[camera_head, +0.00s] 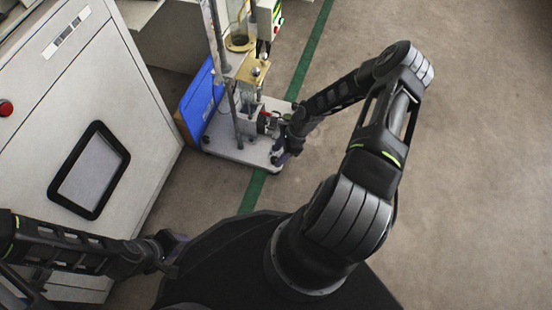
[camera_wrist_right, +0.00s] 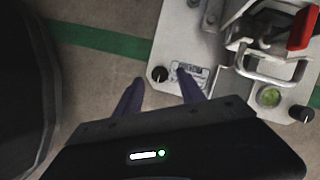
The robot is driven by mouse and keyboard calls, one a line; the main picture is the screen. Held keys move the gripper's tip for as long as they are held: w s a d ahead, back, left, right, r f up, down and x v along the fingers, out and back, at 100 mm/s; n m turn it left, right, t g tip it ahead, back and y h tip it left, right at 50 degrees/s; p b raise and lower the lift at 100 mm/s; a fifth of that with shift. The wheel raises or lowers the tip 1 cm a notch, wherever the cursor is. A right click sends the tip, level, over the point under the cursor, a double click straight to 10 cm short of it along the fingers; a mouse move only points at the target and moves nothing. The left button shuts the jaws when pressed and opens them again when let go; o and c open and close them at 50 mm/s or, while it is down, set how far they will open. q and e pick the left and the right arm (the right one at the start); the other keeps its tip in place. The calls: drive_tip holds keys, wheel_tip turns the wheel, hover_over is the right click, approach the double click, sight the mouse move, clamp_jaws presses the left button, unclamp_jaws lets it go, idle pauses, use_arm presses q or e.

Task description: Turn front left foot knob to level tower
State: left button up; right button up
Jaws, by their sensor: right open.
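The tower (camera_head: 222,60) stands on a pale base plate (camera_head: 225,148) on the floor. A black foot knob (camera_wrist_right: 159,74) is at the plate's corner nearest my right gripper (camera_wrist_right: 160,77). The gripper is open, and in the right wrist view the knob appears between its two fingertips. I cannot tell whether they touch it. A second black knob (camera_wrist_right: 301,113) is at another corner. A round green bubble level (camera_wrist_right: 269,97) sits between them on the plate. My left gripper (camera_head: 176,252) is low at the left, away from the tower; its finger opening is unclear.
A large white cabinet (camera_head: 80,110) with a dark-framed window stands left of the tower. A blue panel (camera_head: 198,100) is beside the tower. A red handle (camera_wrist_right: 302,28) and metal bracket rise above the plate. A green floor stripe (camera_head: 252,190) passes by; the floor at right is clear.

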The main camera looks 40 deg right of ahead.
sight(274, 161)
drive_tip(key=x, duration=0.2)
drive_tip(key=shift+a+f+b, duration=0.1)
drive_tip(key=shift+f+b, duration=0.15)
drive_tip(key=shift+b, duration=0.1)
drive_tip(key=shift+w, duration=0.1)
clamp_jaws()
